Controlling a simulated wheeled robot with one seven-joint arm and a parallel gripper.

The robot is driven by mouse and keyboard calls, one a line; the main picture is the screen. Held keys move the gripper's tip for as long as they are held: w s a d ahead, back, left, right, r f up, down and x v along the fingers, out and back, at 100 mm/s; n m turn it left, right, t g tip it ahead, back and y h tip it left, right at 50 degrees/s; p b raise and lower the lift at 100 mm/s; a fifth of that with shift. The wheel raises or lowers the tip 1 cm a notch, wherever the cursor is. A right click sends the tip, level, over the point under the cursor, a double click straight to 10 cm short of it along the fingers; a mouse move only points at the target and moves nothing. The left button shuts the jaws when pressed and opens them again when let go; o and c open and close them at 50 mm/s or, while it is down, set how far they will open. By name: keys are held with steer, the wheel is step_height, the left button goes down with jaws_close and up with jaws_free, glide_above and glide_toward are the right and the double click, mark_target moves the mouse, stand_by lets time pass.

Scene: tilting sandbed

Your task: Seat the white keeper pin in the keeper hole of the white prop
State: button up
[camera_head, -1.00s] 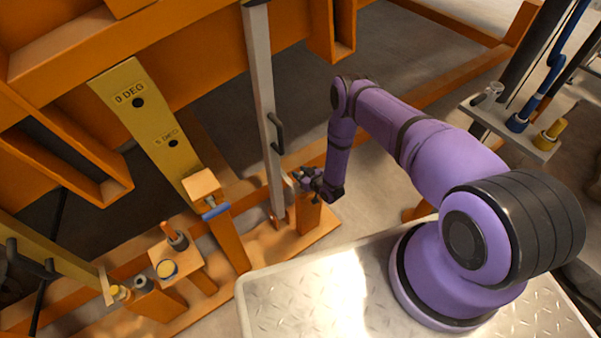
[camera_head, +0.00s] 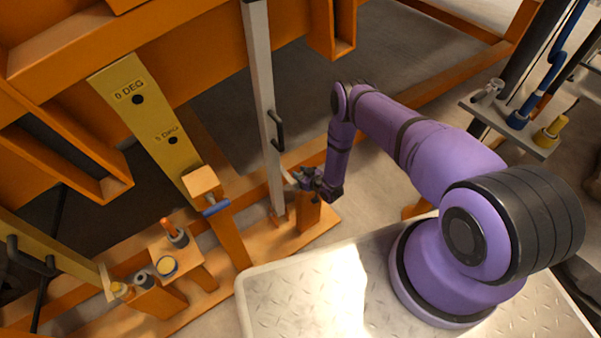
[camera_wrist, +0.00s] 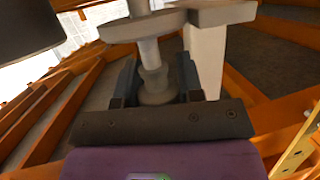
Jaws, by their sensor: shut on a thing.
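The white prop (camera_head: 267,110) stands nearly upright left of my gripper (camera_head: 303,180) in the head view, a black handle on its side. In the wrist view the prop (camera_wrist: 207,58) rises behind a flat grey lug (camera_wrist: 160,22). My gripper (camera_wrist: 155,92) is shut on the white keeper pin (camera_wrist: 153,78), its fingers on either side of the pin's collared end. The pin's shaft meets the lug, and a narrow piece in line with it shows on the lug's other side. The keeper hole itself is hidden, so how deep the pin sits cannot be told.
A short orange post (camera_head: 308,214) stands just below my gripper. A yellow beam (camera_head: 160,125) marked in degrees and a small orange stand (camera_head: 175,252) are to the left. A tool shelf (camera_head: 510,125) is at the right. A dark cylinder (camera_wrist: 25,28) fills the wrist view's upper left.

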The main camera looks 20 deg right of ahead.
steer(key=shift+f, duration=0.8)
steer(key=o, duration=1)
steer(key=v, duration=1)
steer(key=shift+s+d+r, duration=0.1)
steer(key=shift+s+d, duration=0.05)
steer(key=shift+s, duration=0.2)
steer(key=shift+s, duration=0.1)
